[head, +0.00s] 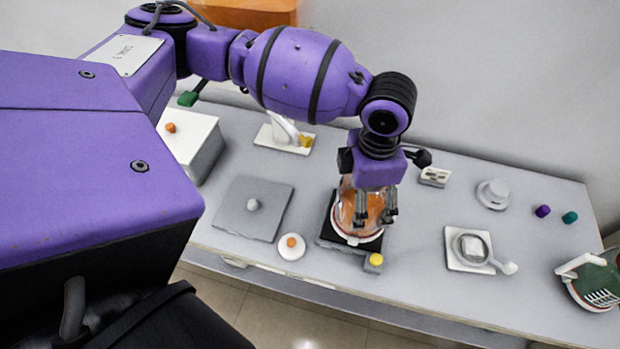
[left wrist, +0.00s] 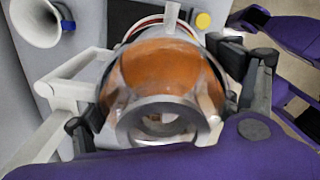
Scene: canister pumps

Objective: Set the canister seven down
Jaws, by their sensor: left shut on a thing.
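The canister (head: 359,209) is a clear glass vessel with orange contents and a pale rim at its base. My left gripper (head: 374,212) comes down from above and is shut on it. In the head view the canister appears upright over a black square pad (head: 330,236) with a yellow button (head: 376,259) at its front right corner. I cannot tell whether its base touches the pad. In the left wrist view the canister (left wrist: 160,70) fills the middle between the fingers, its round opening facing the camera. Any number on it is hidden. My right gripper is not seen.
Left of the pad are a grey square plate (head: 233,213) and a white disc with an orange knob (head: 291,246). A white stand (head: 284,135) is behind.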

